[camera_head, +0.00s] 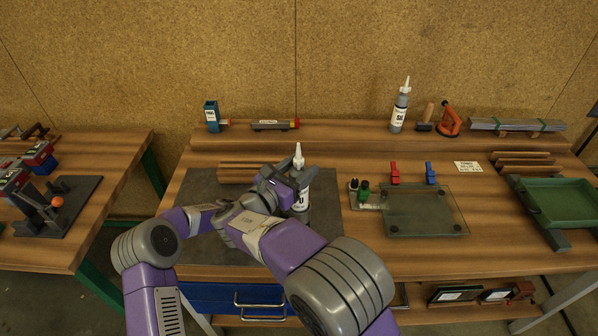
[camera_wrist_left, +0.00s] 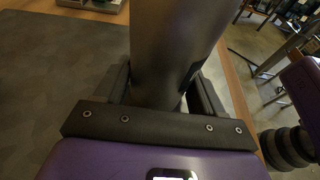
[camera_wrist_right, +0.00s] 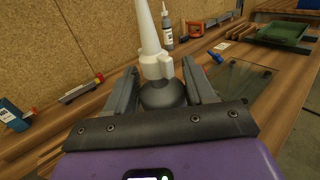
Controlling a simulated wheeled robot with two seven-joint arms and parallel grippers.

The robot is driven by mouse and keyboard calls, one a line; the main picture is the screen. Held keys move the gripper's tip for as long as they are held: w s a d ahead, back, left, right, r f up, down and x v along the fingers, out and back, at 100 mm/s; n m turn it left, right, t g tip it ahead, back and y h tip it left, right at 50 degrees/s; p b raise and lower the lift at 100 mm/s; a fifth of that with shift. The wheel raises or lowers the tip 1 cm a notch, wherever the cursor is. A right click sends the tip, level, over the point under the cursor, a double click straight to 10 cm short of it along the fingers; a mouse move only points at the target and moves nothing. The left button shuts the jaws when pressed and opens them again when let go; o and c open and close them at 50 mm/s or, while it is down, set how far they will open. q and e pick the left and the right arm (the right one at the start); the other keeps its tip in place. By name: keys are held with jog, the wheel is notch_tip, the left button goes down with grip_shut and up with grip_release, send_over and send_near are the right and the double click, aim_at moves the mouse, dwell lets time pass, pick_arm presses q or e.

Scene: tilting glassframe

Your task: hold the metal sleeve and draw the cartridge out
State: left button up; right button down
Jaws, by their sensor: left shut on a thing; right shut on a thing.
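A cartridge with a white pointed nozzle (camera_head: 298,156) stands upright over the grey mat, with a grey body and white label (camera_head: 301,200) below. My right gripper (camera_head: 284,178) is shut on the cartridge at its upper end. In the right wrist view the white nozzle (camera_wrist_right: 151,40) rises from a dark rounded top (camera_wrist_right: 162,94) between the fingers (camera_wrist_right: 160,85). In the left wrist view my left gripper (camera_wrist_left: 166,85) is shut on a wide grey cylinder, the metal sleeve (camera_wrist_left: 172,40). My arms hide the left gripper in the head view. I cannot tell how far the cartridge sits inside the sleeve.
A similar bottle (camera_head: 398,112) stands on the back ledge. Wooden strips (camera_head: 238,172) lie behind the grey mat (camera_head: 200,190). To the right are a glass plate (camera_head: 425,212) with red and blue clamps, and a green tray (camera_head: 560,200). The mat's left part is clear.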

pick_arm(q)
jog(key=o, duration=0.9)
jog(key=shift+c, duration=0.2)
